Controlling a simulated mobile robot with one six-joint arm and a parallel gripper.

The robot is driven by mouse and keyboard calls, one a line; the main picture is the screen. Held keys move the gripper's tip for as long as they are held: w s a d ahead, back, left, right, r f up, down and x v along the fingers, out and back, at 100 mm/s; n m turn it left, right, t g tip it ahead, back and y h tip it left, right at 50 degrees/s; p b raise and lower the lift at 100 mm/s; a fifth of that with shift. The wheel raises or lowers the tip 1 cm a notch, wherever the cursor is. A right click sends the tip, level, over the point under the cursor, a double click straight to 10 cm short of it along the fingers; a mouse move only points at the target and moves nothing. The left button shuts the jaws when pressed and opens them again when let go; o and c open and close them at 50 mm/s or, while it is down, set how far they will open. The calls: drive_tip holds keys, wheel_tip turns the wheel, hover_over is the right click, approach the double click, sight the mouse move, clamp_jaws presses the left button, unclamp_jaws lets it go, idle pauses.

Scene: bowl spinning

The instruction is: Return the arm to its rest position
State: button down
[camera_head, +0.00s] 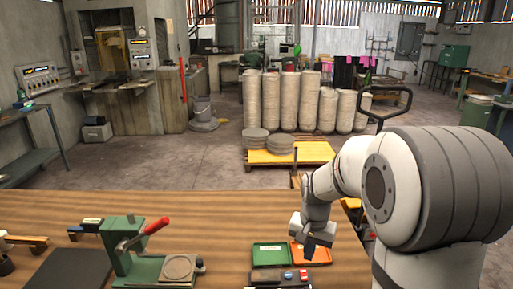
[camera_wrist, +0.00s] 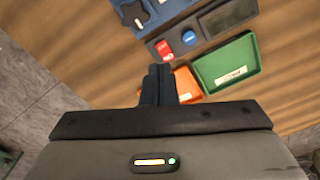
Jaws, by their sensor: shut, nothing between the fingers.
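My gripper (camera_wrist: 158,84) shows at the middle of the wrist view with its dark fingers together and nothing between them. In the head view my gripper (camera_head: 310,250) hangs over the right part of the wooden table, in front of an orange tray. My white and grey arm reaches in from the right side and bends down to the gripper. The gripper is above the table and apart from the green clamp fixture (camera_head: 135,255) with a red handle at the left. A round plate (camera_head: 178,266) sits on the fixture's base.
A green tray (camera_head: 268,254) and the orange tray (camera_head: 322,254) lie by the gripper; both show in the wrist view. A dark holder with red and blue pieces (camera_wrist: 180,42) is beside them. The wooden table (camera_head: 225,215) is clear between fixture and trays.

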drive_tip(key=s+r+n+t, duration=0.1)
drive_tip(key=s+r, duration=0.3)
drive_tip(key=s, duration=0.5)
drive_tip(key=s+r+n+t, duration=0.1)
drive_tip(key=s+r+n, duration=0.3)
drive_tip(key=s, duration=0.6)
drive_tip(key=shift+s+a+r+t, duration=0.2)
drive_tip(key=shift+a+r+t, duration=0.05)
drive_tip(key=shift+a+t, duration=0.15)
drive_tip(key=c, duration=2.2)
unclamp_jaws()
